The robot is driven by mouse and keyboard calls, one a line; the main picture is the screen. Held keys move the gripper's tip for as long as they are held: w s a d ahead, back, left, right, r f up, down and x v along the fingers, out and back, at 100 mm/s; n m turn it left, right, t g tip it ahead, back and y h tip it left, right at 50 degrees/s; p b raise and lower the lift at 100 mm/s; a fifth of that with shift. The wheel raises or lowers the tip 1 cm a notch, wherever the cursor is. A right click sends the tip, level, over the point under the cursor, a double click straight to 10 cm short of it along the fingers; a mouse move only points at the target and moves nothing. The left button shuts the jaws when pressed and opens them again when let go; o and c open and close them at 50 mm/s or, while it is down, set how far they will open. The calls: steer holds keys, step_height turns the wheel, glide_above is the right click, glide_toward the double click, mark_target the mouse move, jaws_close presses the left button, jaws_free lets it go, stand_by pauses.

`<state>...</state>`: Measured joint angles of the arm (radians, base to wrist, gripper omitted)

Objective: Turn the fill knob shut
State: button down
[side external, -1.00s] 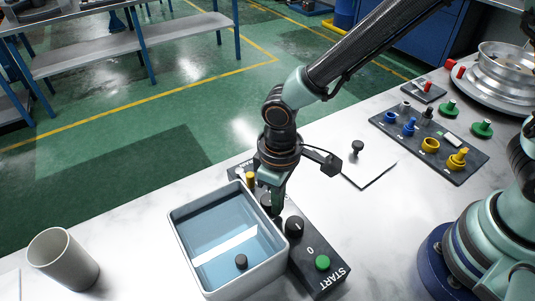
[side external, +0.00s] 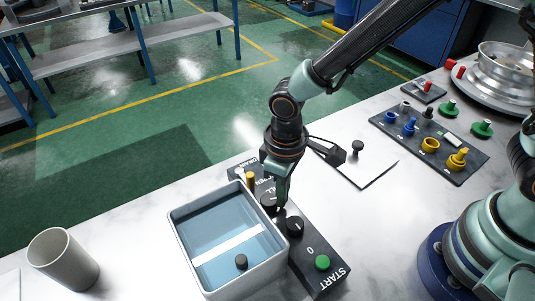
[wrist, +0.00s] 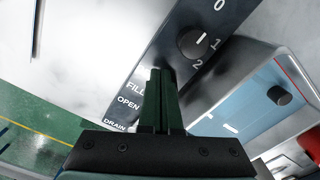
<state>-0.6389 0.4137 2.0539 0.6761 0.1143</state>
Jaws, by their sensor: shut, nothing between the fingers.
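The black fill knob (side external: 268,202) sits on the dark control panel (side external: 318,268), beside the FILL and OPEN lettering. My gripper (side external: 281,206) is shut and empty, pointing down with its fingertips just right of the fill knob. I cannot tell whether they touch it. In the wrist view the closed fingers (wrist: 160,73) cover the area beside the FILL label, so the knob is mostly hidden there and its pointer cannot be read.
A water-filled tank (side external: 180,250) stands left of the panel, very close to my gripper. A numbered dial (side external: 294,227) and a green START button (side external: 322,262) are nearer the camera. A yellow post (side external: 250,180) rises behind. A grey cup (side external: 62,262) stands far left.

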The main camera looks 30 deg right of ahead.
steer(key=shift+w, duration=0.1)
stand_by(0.4)
steer(key=shift+s+d+r, duration=0.1)
steer(key=shift+s+d, duration=0.1)
steer(key=shift+d, duration=0.1)
step_height(320, 180, up, 6)
steer(key=shift+s+f, duration=0.1)
stand_by(0.4)
steer(key=d+r+m+t, duration=0.2)
steer(key=d+r, duration=0.4)
steer(key=d, duration=0.5)
steer(key=s+d+r+m+t, duration=0.1)
steer(key=d+r+m+t, duration=0.2)
steer(key=d+r, duration=0.4)
steer(key=d+m, duration=0.1)
steer(key=d, duration=0.2)
steer(key=shift+d+r+t, duration=0.25)
steer(key=shift+d+t, duration=0.05)
steer(key=shift+d, duration=0.05)
